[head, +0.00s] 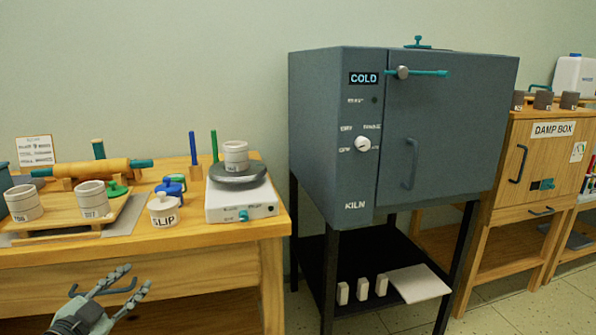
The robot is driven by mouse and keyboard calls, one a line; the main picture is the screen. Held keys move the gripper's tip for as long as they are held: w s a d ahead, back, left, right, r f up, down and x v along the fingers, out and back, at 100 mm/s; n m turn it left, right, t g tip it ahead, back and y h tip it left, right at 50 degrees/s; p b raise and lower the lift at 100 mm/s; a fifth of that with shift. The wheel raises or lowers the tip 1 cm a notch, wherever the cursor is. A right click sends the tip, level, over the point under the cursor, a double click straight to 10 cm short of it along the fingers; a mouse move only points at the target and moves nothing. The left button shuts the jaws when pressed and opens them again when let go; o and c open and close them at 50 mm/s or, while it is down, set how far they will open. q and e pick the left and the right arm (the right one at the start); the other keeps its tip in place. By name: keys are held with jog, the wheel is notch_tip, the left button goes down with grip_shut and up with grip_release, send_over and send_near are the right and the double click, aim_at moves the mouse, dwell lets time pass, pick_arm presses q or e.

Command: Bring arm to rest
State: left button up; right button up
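My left gripper (131,279) is low at the left of the head view, in front of the wooden workbench (225,245) and below its top. Its two fingers point up and to the right and stand apart, with nothing between them. A dark drawer handle (100,290) on the bench front shows behind the fingers. I cannot tell whether the gripper touches it. My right gripper is not in the head view.
The bench top holds pots (92,199), a slip jar (163,210) and a wheel (238,172) with a pot (236,156). The grey kiln (450,130) stands right of the bench, its door shut. A damp box (545,160) is farther right.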

pick_arm(q)
jog(key=s+f+n+g+y, duration=0.3)
jog(key=s+f, duration=0.2)
jog(key=f, duration=0.4)
jog(key=s+f+n+g+y, duration=0.25)
jog(key=s+f, duration=0.35)
jog(key=f, duration=0.3)
jog(key=s+d+f+n+g+h, duration=0.1)
jog(key=s+d+f+g, duration=0.3)
jog(key=s, duration=0.4)
jog(key=s+d+f+g+h, duration=0.1)
jog(key=s+d+f+g, duration=0.3)
jog(key=s+d+f, duration=0.2)
jog(key=s+f, duration=0.1)
jog(key=s, duration=0.1)
jog(key=shift+s+d+n, duration=0.3)
jog(key=shift+d+n, duration=0.05)
jog(key=shift+d, duration=0.05)
